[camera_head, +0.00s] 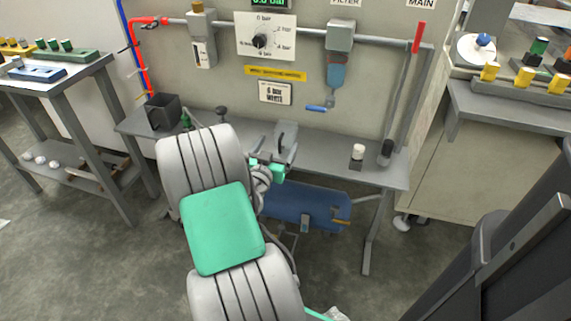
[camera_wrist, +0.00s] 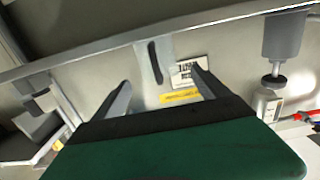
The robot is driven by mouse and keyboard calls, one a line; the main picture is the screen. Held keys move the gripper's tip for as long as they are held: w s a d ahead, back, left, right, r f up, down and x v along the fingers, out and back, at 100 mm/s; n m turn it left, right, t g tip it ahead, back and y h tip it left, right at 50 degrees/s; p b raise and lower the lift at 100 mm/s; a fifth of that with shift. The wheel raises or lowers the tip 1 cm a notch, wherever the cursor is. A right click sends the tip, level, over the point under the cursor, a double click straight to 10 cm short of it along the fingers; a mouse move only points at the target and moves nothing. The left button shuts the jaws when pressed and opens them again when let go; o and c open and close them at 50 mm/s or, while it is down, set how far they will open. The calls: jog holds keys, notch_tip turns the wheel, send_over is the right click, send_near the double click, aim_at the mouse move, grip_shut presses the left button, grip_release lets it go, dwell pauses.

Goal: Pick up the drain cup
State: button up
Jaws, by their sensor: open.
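Which thing is the drain cup is not fully clear. A small round cup-like piece with a pale top and dark base (camera_head: 357,154) stands upright on the right part of the bench, below the filter. My gripper is beyond my arm over the middle of the bench, left of this piece and apart from it; its teal part shows in the head view (camera_head: 268,171). In the wrist view my gripper (camera_wrist: 161,77) has its two fingers spread with nothing held. A slotted grey bracket (camera_head: 284,145) shows between the fingers.
The grey bench (camera_head: 325,163) stands against the panel. A dark open box (camera_head: 163,110) is at its left. The filter with a blue bowl (camera_head: 335,75) hangs above. A dark-ended rod (camera_head: 387,150) stands right of the pale-topped piece. A blue tank (camera_head: 305,207) is below.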

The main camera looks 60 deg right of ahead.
aim_at(285, 133)
jog(key=shift+s+d+f, duration=0.2)
jog(key=shift+d+f, duration=0.1)
jog(key=shift+f, duration=0.35)
jog(key=d, duration=0.2)
jog(key=w+d, duration=0.1)
jog(key=d, duration=0.4)
jog(key=shift+w+d, duration=0.2)
jog(key=shift+w, duration=0.05)
jog(key=shift+c, duration=0.2)
jog(key=c, duration=1.4)
jog(key=shift+c, duration=0.3)
jog(key=shift+r, duration=0.15)
